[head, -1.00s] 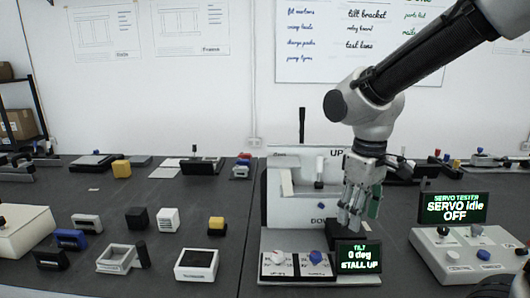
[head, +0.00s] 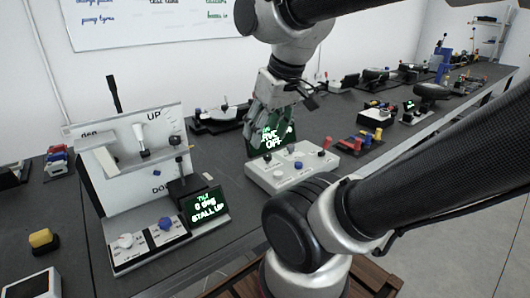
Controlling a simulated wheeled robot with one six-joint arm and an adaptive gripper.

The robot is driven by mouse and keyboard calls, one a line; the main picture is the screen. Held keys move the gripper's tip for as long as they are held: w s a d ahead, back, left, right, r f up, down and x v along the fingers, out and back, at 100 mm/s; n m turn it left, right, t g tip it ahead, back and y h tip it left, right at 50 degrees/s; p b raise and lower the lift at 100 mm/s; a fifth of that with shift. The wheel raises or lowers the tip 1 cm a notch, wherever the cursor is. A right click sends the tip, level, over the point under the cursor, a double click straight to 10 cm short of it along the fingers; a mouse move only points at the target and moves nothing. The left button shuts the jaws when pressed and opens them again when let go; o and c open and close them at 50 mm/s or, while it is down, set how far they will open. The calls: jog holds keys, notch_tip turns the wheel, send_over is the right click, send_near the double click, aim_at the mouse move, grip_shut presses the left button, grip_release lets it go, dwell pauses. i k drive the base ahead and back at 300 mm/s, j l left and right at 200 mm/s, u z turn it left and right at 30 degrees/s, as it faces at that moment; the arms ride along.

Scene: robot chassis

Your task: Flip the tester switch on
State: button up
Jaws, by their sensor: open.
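The servo tester is a pale box (head: 305,176) right of centre in the head view. Its screen (head: 274,142) has green text; "OFF" is readable, and my fingers cover part of it. On the box are a white knob (head: 278,173), a blue knob (head: 298,165), a black-topped control (head: 290,149) and a red-topped lever (head: 326,144). I cannot tell which of these is the switch. My gripper (head: 264,132) is open and points down above the box's back left part, in front of the screen. No contact with a control can be made out.
A tilt stand (head: 133,150) marked "UP" is at the left, with a small screen (head: 208,206) reading "0 deg" and "STALL UP". Several devices line the bench behind and to the right. My arm crosses the right foreground. Bare bench top (head: 222,155) lies between stand and tester.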

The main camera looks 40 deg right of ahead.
aim_at(327, 142)
jog(key=z, duration=1.5)
